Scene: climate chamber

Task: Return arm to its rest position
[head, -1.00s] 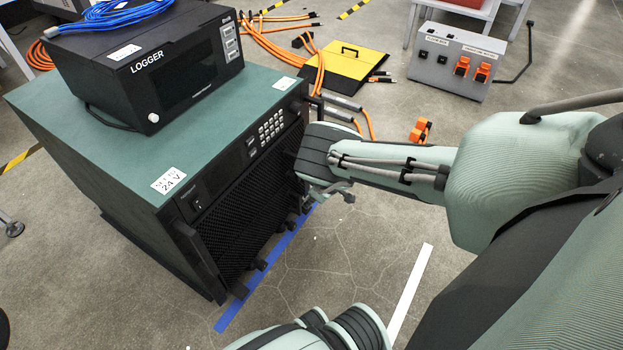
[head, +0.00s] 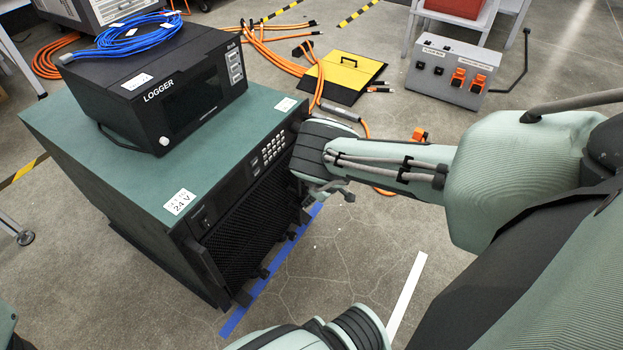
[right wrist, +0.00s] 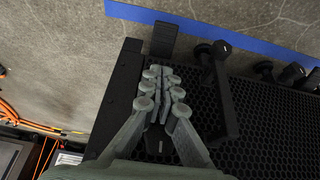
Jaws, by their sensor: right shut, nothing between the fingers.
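My right arm reaches in from the right in the head view, its wrist beside the right edge of the front panel of a green-topped power unit (head: 80,140). My right gripper (head: 330,187) is small and partly hidden by the wrist there. In the right wrist view the gripper (right wrist: 160,80) is shut and empty, its fingertips together in front of the black perforated front panel (right wrist: 270,120). Whether it touches the panel I cannot tell. My left gripper is not in view.
A black logger (head: 160,95) with a blue cable coil (head: 125,38) stands on the unit. Black handles (right wrist: 220,95) stick out from the panel close to the gripper. Floor in front is mostly clear.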

